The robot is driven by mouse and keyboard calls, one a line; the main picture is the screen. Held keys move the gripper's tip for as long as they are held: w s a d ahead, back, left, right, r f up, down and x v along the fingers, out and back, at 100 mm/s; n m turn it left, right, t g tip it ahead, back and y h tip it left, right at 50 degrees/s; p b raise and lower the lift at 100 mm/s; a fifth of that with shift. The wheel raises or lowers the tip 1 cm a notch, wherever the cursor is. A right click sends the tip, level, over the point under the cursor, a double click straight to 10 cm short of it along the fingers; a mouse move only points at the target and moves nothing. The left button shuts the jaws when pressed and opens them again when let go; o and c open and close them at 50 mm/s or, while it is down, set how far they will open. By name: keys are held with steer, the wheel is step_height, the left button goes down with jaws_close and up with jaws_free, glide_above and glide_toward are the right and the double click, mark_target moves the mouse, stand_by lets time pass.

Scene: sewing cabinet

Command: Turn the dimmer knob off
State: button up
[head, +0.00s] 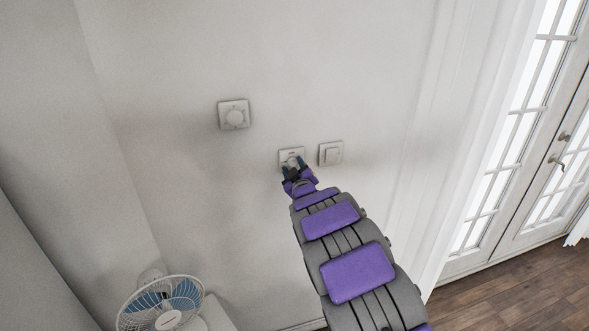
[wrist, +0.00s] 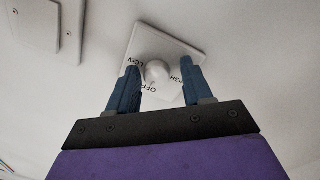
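The dimmer knob (wrist: 157,72) is a round white knob on a square white wall plate (wrist: 184,44) with dark lettering around it, including LOW, HIGH and OFF. In the head view the dimmer plate (head: 286,154) is on the wall, its lower part covered by my gripper (head: 294,168). In the wrist view my gripper (wrist: 158,85) has its two blue fingers apart, one on each side of the knob. A gap shows between the knob and each finger. Whether the fingertips touch the plate is unclear.
A rocker switch (head: 331,153) is close on the right. A fan (head: 164,304) stands at lower left. Glass doors (head: 530,130) are on the right.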

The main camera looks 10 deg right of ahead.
steer(key=shift+o, duration=0.6)
steer(key=shift+s+r, duration=0.1)
steer(key=shift+r, duration=0.1)
steer(key=shift+s, duration=0.5)
steer(key=s+p, duration=0.2)
steer(key=s, duration=1.4)
steer(key=shift+s+d+f, duration=0.15)
steer(key=shift+d+f, duration=0.05)
steer(key=shift+d, duration=0.2)
